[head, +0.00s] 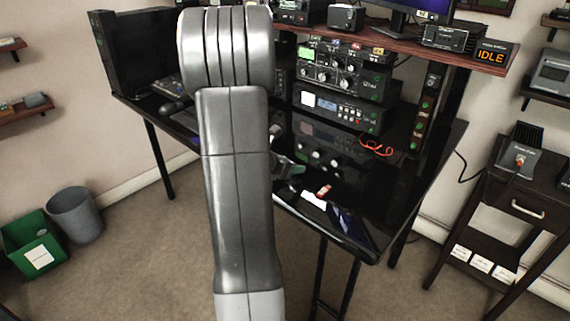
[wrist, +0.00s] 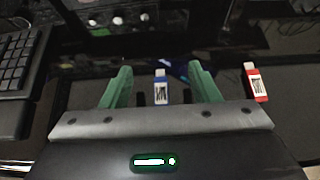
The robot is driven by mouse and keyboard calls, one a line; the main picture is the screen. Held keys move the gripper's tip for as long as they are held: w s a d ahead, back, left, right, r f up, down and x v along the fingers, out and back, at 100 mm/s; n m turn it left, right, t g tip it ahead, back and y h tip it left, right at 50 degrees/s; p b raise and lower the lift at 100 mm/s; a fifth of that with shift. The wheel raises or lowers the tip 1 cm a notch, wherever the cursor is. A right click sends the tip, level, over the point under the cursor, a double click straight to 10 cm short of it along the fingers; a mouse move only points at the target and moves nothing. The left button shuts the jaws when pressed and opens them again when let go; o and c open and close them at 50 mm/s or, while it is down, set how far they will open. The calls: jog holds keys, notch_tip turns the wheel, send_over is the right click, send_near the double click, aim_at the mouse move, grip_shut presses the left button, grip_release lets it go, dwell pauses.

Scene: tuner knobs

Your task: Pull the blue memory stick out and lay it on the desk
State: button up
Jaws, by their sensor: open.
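The blue memory stick (wrist: 160,91) shows in the wrist view, with a pale end at the top and a printed label. It appears between the two green fingers of my gripper (wrist: 160,70), with a gap on each side. The fingers are spread and hold nothing. I cannot tell how far below the fingers the stick is, and I see no port around its pale end. In the head view my arm hides the blue stick and most of the gripper. The black glossy desk (head: 400,200) reflects the things on it.
A red memory stick (wrist: 257,84) lies to the right, also visible in the head view (head: 324,191). A keyboard (wrist: 18,65) is at the left. Stacked radio units (head: 340,105) stand at the back of the desk, near a red cable (head: 377,148). The front right of the desk has bare room.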

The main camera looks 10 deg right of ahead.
jog(key=p+v, duration=0.3)
jog(key=v, duration=1)
jog(key=shift+s+a, duration=0.25)
jog(key=shift+r, duration=0.25)
notch_tip(320, 180, up, 7)
jog(key=p, duration=0.6)
jog(key=shift+f, duration=0.25)
notch_tip(320, 180, down, 7)
jog(key=b, duration=0.5)
jog(key=shift+r+b, duration=0.25)
jog(key=shift+b, duration=0.15)
jog(key=shift+r, duration=0.1)
